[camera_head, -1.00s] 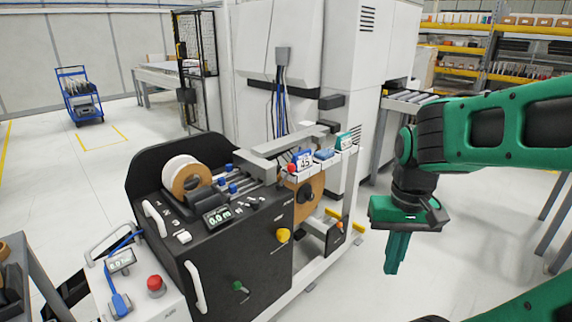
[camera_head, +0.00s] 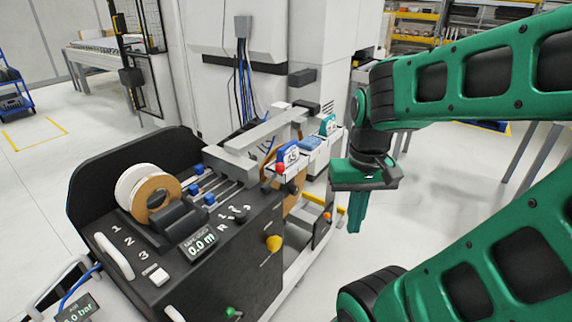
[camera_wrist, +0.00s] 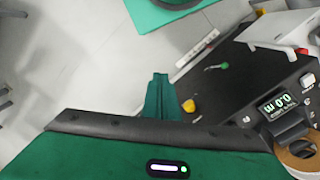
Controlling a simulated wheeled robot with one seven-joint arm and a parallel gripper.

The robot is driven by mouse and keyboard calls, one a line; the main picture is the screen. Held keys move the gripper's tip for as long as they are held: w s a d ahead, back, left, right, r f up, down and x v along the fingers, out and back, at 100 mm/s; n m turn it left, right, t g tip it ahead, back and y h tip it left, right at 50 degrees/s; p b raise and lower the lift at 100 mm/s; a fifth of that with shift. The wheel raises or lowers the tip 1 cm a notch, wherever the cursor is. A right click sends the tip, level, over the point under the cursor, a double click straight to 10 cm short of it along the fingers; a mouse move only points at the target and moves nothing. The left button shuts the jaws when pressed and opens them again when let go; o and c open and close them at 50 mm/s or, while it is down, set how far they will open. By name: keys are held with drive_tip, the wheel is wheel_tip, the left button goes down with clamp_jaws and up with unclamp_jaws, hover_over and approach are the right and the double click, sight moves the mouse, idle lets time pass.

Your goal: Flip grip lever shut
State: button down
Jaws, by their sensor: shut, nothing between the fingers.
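The dark edge-banding machine (camera_head: 215,265) fills the lower left of the head view. Its front face carries a yellow knob (camera_head: 273,243) and a green-knobbed lever (camera_head: 232,312); a red ball (camera_head: 281,168) sits at its upper right end. No label marks which one is the grip lever. My gripper (camera_head: 355,218) is shut and empty, pointing down, to the right of the machine and apart from it. In the wrist view the closed fingers (camera_wrist: 159,82) are beside the yellow knob (camera_wrist: 189,106), with the green lever (camera_wrist: 222,66) farther right.
A tape roll (camera_head: 150,192) and a display reading 0.0 m (camera_head: 201,246) are on the machine's top. A yellow bar (camera_head: 327,201) sticks out low at its right end. A white cabinet (camera_head: 215,100) stands behind.

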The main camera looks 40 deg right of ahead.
drive_tip(key=w+d+r+m+t+y, duration=0.1)
drive_tip(key=w+d, duration=0.3)
drive_tip(key=w, duration=0.6)
drive_tip(key=w+d+r+m+t+y, duration=0.1)
drive_tip(key=w+d+r+m+t, duration=0.2)
drive_tip(key=w, duration=0.7)
drive_tip(key=shift+w+d+r+t, duration=0.4)
drive_tip(key=shift+d+r, duration=0.25)
drive_tip(key=shift+r, duration=0.2)
drive_tip(key=shift+f, duration=0.15)
drive_tip(key=w+a+f, duration=0.4)
drive_tip(key=w+f, duration=0.3)
drive_tip(key=f, duration=0.1)
drive_tip(key=shift+a, duration=0.1)
